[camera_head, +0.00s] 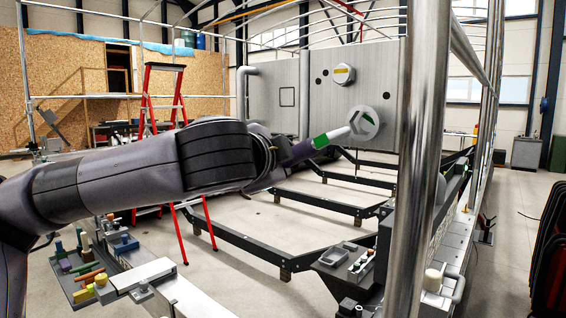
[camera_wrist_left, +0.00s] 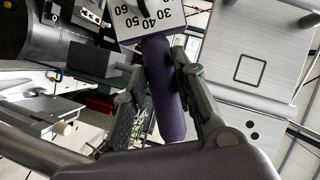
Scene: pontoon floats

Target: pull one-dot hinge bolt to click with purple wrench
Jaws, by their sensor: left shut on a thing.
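My left gripper (camera_wrist_left: 160,75) is shut on the purple handle of the purple wrench (camera_wrist_left: 166,105), one finger on each side of it. In the left wrist view a white scale plate with black numbers (camera_wrist_left: 150,18) sits at the far end of the handle. In the head view the left gripper (camera_head: 285,165) is partly hidden by my own wrist. The purple wrench (camera_head: 299,151) shows beyond it, with a green band and a pale rod behind the band. I cannot make out the one-dot hinge bolt.
A grey panel (camera_head: 270,115) stands behind the wrench. A thick metal post (camera_head: 422,150) rises right of it. A dark tray with small coloured parts (camera_head: 80,270) is at the lower left. A red ladder (camera_head: 160,100) stands behind my arm. Dark frame beams (camera_head: 310,203) cross the floor.

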